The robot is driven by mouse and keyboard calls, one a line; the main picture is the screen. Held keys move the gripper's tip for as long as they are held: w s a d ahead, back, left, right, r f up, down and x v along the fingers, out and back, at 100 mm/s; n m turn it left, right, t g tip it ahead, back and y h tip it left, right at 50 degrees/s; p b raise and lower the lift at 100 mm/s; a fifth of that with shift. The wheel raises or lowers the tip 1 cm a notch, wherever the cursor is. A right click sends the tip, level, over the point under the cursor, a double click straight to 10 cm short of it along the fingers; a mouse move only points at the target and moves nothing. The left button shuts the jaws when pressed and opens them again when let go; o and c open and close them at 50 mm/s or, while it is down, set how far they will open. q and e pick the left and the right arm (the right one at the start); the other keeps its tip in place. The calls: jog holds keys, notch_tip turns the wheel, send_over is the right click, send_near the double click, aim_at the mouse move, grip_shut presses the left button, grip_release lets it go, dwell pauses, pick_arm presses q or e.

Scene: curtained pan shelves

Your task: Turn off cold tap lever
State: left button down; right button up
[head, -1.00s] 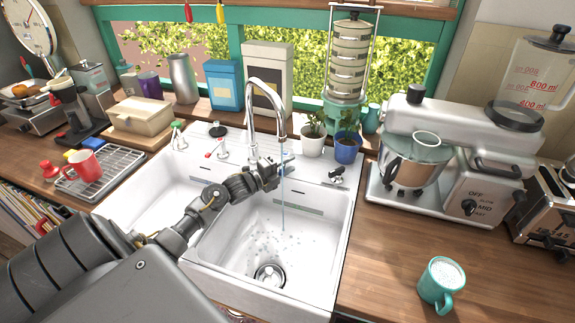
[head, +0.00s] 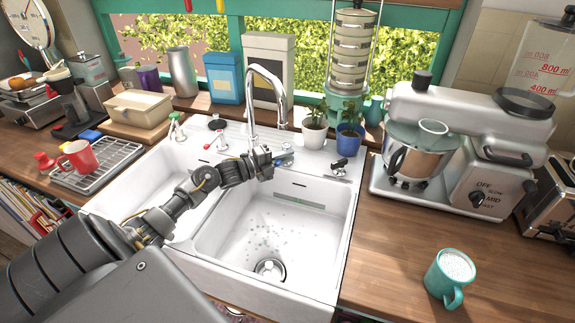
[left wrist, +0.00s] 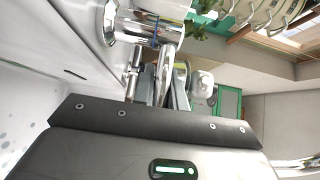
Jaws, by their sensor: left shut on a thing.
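The cold tap lever is at my left gripper's fingertips (head: 282,158), behind the right basin and to the right of the tall chrome spout (head: 252,95). My left gripper is shut on it, and the fingers hide most of it in the head view. In the left wrist view, the chrome tap body (left wrist: 128,28) stands just beyond my left gripper's fingers (left wrist: 165,90), with the chrome lever (left wrist: 162,58) between them. No water stream shows under the spout. My right gripper is out of view.
The white double sink (head: 330,215) lies below my left arm, with droplets around its drain (head: 269,268). A red-marked tap (head: 217,142) stands left of the spout. Potted plants (head: 349,140) and a black-handled fitting (head: 340,165) are close on the right. A teal mug (head: 448,275) stands on the counter.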

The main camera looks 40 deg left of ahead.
pick_arm(q)
jog(key=shift+m+h, duration=0.3)
jog(key=shift+h, duration=0.1)
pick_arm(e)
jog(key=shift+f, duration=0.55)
pick_arm(q)
jog(key=c, duration=1.4)
grip_release()
jog(key=shift+a, duration=0.1)
jog(key=shift+c, duration=0.2)
jog(key=shift+s+f, duration=0.1)
jog(key=shift+s, duration=0.05)
